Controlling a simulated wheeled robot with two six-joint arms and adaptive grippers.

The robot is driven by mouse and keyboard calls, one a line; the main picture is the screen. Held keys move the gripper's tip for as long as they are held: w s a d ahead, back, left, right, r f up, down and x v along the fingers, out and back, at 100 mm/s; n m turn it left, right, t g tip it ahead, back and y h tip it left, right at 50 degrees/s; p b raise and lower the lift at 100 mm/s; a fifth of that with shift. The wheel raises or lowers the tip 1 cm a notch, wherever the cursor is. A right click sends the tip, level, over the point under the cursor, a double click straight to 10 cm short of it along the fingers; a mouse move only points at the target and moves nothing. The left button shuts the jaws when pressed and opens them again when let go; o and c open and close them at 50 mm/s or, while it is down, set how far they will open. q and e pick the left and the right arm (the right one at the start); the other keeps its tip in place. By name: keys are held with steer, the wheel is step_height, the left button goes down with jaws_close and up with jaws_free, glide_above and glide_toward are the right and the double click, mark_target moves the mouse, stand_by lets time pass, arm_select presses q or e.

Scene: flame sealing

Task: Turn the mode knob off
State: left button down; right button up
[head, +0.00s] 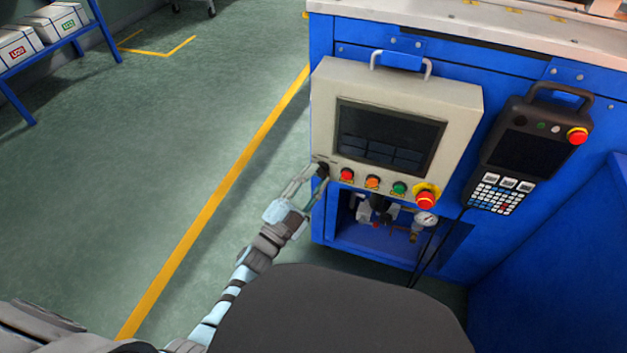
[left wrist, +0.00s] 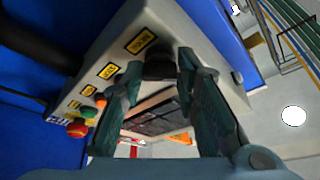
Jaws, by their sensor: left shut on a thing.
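The mode knob (head: 322,169) is a small black knob at the lower left corner of the beige control panel (head: 465,99). My left gripper (head: 318,176) reaches up to it from below left, with its fingers around the knob. In the left wrist view, the dark knob (left wrist: 159,66) sits between the two fingertips of my left gripper (left wrist: 160,72), which is shut on it. The knob's pointer and markings cannot be made out. My right gripper is not in view.
Right of the knob are a red button (head: 347,175), an orange button (head: 372,182), a green button (head: 399,188) and a red emergency stop (head: 425,199). A black teach pendant (head: 530,145) hangs on the blue cabinet (head: 323,215). Open floor lies to the left.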

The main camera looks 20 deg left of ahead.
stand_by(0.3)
arm_select(q)
steer(key=c, duration=1.2)
jaws_free()
steer(key=shift+c, duration=0.2)
steer(key=shift+s, duration=0.1)
steer(key=v, duration=1.2)
